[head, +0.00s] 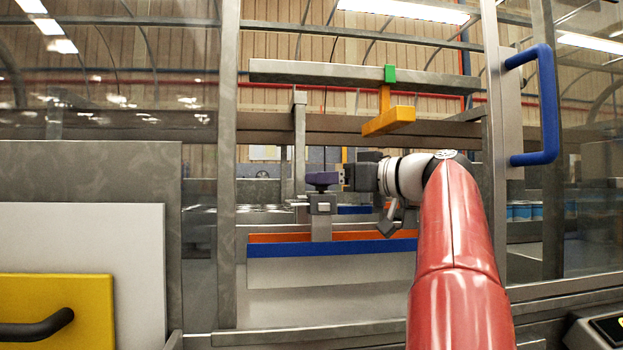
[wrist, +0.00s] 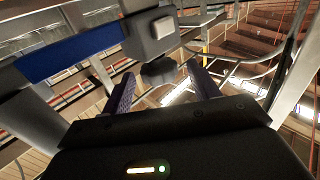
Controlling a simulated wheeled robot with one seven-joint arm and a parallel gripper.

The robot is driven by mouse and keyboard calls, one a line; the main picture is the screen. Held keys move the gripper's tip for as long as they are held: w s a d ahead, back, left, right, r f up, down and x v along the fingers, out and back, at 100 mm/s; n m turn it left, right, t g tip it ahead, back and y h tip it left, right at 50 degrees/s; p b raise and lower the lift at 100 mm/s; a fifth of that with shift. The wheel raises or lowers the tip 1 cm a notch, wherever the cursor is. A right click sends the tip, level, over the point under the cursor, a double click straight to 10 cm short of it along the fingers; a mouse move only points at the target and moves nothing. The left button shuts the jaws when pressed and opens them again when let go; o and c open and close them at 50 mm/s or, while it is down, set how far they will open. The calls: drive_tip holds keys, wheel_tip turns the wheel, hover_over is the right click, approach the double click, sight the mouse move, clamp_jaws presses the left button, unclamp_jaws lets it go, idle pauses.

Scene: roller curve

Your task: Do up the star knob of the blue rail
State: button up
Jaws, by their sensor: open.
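In the wrist view the dark star knob (wrist: 158,72) sits below a grey clamp block (wrist: 150,30) with a pale face. The blue rail (wrist: 70,50) runs from that block to the left. My gripper (wrist: 160,68) is open, with one purple finger on each side of the knob and visible gaps between. In the head view my gripper (head: 323,180) is just above the grey clamp block (head: 322,204), which stands over the long blue rail (head: 335,247). The knob cannot be made out in the head view. How far it is screwed in does not show.
An orange rail (head: 270,238) runs behind the blue one. A yellow bracket (head: 388,121) hangs from a grey beam above. A steel post (head: 226,170) stands left of the opening. A frame with a blue handle (head: 545,105) stands right of my arm.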

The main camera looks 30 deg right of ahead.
drive_tip(key=x, duration=0.4)
drive_tip(key=c, duration=1)
drive_tip(key=shift+o, duration=0.2)
